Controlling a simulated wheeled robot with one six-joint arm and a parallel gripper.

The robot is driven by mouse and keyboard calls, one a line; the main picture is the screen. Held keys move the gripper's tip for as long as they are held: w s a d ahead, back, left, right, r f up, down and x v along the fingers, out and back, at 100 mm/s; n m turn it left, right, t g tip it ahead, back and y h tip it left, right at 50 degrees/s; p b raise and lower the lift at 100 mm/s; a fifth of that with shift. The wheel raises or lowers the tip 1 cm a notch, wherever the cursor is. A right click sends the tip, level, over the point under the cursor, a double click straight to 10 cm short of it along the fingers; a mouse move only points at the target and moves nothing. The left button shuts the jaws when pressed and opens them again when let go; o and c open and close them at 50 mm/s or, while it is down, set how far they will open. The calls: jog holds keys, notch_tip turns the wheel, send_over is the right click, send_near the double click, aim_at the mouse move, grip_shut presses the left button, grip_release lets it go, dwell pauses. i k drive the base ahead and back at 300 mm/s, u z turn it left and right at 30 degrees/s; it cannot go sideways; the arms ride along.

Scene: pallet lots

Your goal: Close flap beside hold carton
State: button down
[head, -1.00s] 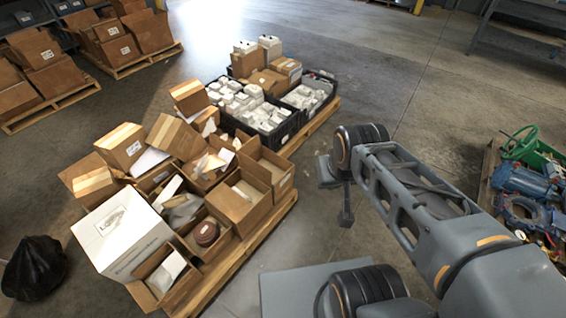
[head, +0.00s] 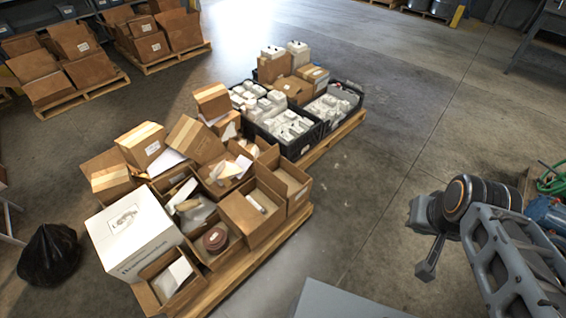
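Several brown cartons with raised flaps stand packed on the near pallet (head: 272,252). One open carton (head: 262,225) at its right side holds a small white item; another open carton (head: 170,290) is at the front edge. A closed white carton (head: 128,235) with dark print stands at the front left. I cannot read a hold label on any carton, so I cannot tell which carton or flap is meant. My gripper (head: 428,268) hangs over bare floor right of the pallet, apart from all cartons. Its fingers are too small and edge-on to show a gap.
Black crates (head: 308,140) of white goods stand on a pallet behind. A black bag (head: 48,255) lies at left. More carton-loaded pallets (head: 85,88) stand at the back left. Open floor (head: 385,150) lies right of the pallets. Blue parts (head: 548,215) are at the right edge.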

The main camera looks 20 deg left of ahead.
aim_at(274, 183)
jog(key=u, duration=0.4)
jog(key=i, duration=0.85)
jog(key=u, duration=1.1)
jog(key=i, duration=0.3)
jog(key=u, duration=0.35)
